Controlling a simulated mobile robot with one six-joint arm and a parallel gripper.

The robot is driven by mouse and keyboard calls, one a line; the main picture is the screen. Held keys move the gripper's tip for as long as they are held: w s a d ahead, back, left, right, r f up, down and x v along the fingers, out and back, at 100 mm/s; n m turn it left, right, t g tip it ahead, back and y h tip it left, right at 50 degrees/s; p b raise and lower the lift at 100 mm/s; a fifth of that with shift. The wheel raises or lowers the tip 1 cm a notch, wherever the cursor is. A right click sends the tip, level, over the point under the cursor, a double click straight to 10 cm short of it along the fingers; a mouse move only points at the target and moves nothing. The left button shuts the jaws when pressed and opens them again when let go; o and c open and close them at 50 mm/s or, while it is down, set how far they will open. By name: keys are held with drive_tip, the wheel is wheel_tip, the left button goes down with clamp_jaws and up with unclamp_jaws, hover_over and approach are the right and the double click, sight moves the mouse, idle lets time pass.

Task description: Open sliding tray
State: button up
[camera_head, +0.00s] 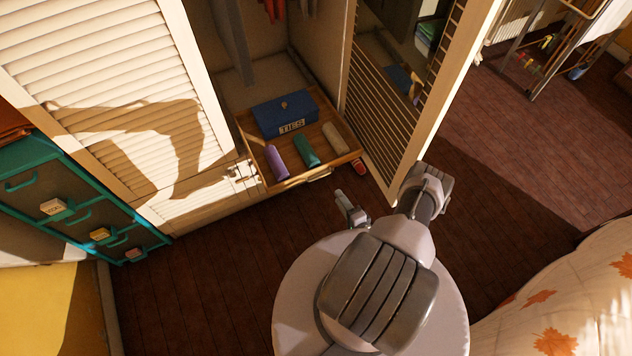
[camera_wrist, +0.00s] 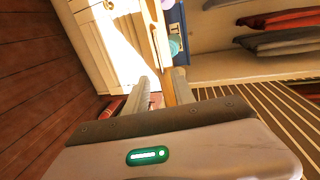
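The wooden sliding tray (camera_head: 341,160) sticks out of the wardrobe, with a small pull handle (camera_head: 319,176) on its front. It holds a blue box marked TIES (camera_head: 285,112) and purple, green and beige rolls. My gripper (camera_head: 350,208) is below and right of the handle, with floor visible between them. In the wrist view my gripper (camera_wrist: 160,91) has its two fingers apart, with the tray's wooden edge (camera_wrist: 161,50) seen between and beyond them. The gripper looks empty; whether a finger touches the tray is hard to tell there.
The right louvred door (camera_head: 436,95) stands open beside the tray. The left louvred door (camera_head: 110,85) is shut. A teal drawer unit (camera_head: 75,205) is at the left, and a bed with leaf-patterned cover (camera_head: 570,300) at the lower right.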

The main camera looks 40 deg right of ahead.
drive_tip(key=b+x, duration=0.3)
drive_tip(key=x, duration=0.8)
drive_tip(key=shift+w+b, duration=0.35)
drive_tip(key=shift+b, duration=0.05)
drive_tip(key=shift+f, duration=0.1)
clamp_jaws()
idle(0.4)
